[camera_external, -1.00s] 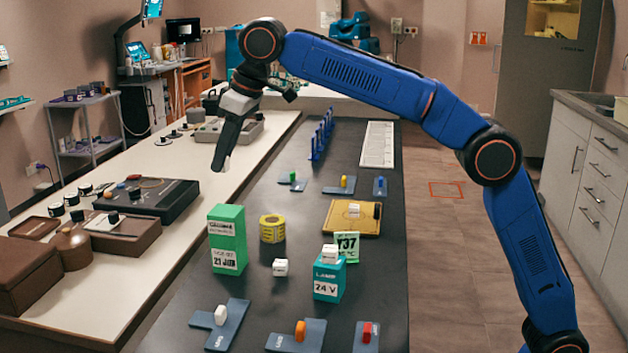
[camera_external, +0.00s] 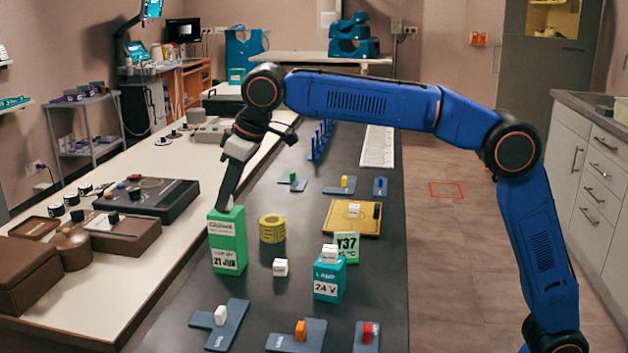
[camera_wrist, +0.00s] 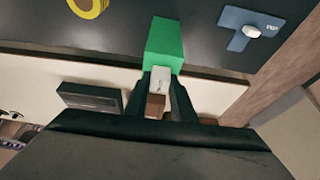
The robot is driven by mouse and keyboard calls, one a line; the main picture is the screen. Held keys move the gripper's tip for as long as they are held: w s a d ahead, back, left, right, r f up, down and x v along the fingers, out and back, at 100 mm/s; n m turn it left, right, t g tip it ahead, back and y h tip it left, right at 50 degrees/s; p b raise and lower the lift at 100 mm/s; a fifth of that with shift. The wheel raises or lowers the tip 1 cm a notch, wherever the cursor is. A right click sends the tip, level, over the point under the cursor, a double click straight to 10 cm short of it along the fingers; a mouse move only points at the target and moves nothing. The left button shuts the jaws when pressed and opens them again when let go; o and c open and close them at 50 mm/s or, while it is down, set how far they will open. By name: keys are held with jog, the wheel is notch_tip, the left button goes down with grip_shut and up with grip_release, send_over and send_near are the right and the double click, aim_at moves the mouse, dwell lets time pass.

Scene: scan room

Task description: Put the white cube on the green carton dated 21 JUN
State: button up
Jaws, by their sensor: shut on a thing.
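The green carton (camera_external: 228,240) dated 21 JUN stands upright on the dark bench, left of its middle. My gripper (camera_external: 226,205) points down at the carton's top and is shut on a white cube. In the wrist view the white cube (camera_wrist: 159,78) sits between the fingers, at the near edge of the green carton (camera_wrist: 165,42). The fingers mostly hide the cube in the external view. I cannot tell whether the cube touches the carton's top.
A yellow roll (camera_external: 272,228) stands right of the carton. Another white cube (camera_external: 280,267) lies on the bench. Blue plates with coloured pegs lie in front. A wooden tray (camera_external: 340,222) lies farther back.

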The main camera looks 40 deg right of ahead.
jog(key=shift+f, duration=0.15)
jog(key=o, duration=1)
jog(key=v, duration=1.2)
